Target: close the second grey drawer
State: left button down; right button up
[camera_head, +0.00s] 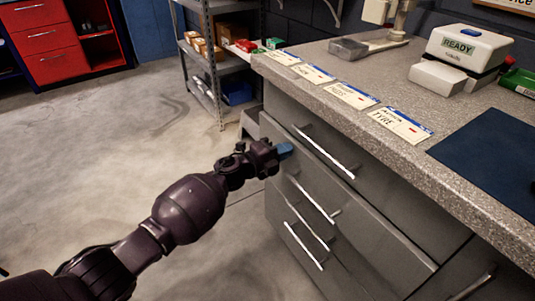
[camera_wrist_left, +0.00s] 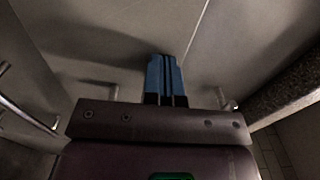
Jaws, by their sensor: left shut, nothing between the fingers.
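The grey drawer unit stands under the worktop, with several fronts and pale bar handles one above another. The second grey drawer (camera_head: 375,218) seems to stand slightly proud of the face above it; how far is hard to tell. My left gripper (camera_head: 285,150) is shut and empty, its blue fingertips at the left part of the upper drawer fronts, left of the top bar handle (camera_head: 325,152). In the left wrist view the closed blue fingers (camera_wrist_left: 165,75) point at a grey panel; whether they touch it I cannot tell. My right gripper is out of view.
The speckled worktop (camera_head: 330,75) overhangs the drawers and carries label cards (camera_head: 350,95), a dark blue mat (camera_head: 490,160) and a white READY device (camera_head: 465,47). A metal shelf rack (camera_head: 215,60) stands behind. Floor to the left is clear.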

pick_arm(q)
jog(key=shift+w+d+r, duration=0.25)
jog(key=shift+w+d, duration=0.35)
jog(key=shift+d, duration=0.2)
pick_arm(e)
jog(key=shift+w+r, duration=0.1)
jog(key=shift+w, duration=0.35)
pick_arm(q)
jog(key=shift+r, duration=0.15)
jog(key=p+v, duration=0.3)
jog(key=v, duration=1.1)
jog(key=shift+s+f, duration=0.15)
jog(key=shift+f, duration=0.25)
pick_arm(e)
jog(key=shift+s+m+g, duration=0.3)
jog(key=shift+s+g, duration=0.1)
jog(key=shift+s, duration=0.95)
pick_arm(q)
jog(key=shift+a, duration=0.2)
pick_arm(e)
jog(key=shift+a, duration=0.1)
